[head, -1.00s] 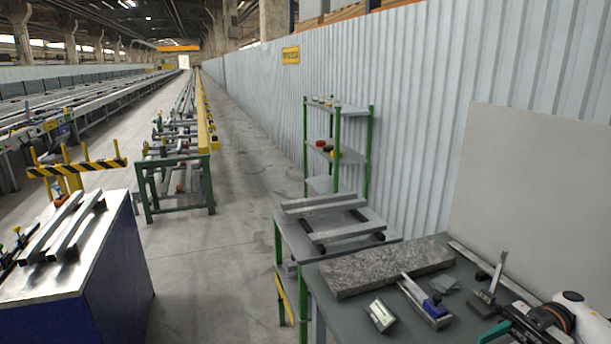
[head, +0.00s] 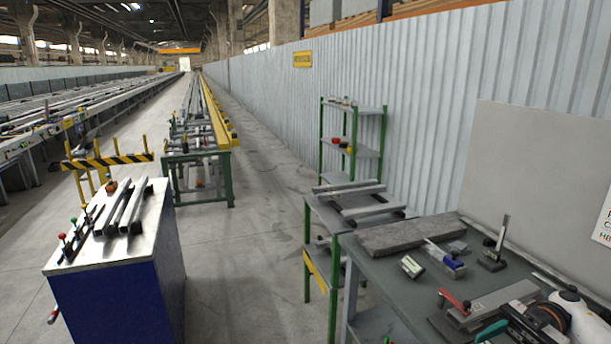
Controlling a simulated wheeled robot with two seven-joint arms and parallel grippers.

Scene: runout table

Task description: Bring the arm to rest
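My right gripper (head: 508,318) shows at the bottom right corner, at the end of a white arm with a dark wrist and an orange ring. It is over the front right part of the grey-green workbench (head: 395,275). A teal piece shows at its tip; I cannot tell if this is a finger pad or something held. The lower part is cut off by the frame edge, so its opening is unclear. My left gripper is not in view.
The bench holds a stone slab (head: 410,236), a blue-marked tool (head: 445,258), a small block (head: 412,266), an upright gauge (head: 494,247) and a red-handled device (head: 455,302). A blue cabinet (head: 125,285) stands left. Floor (head: 245,270) between them is clear.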

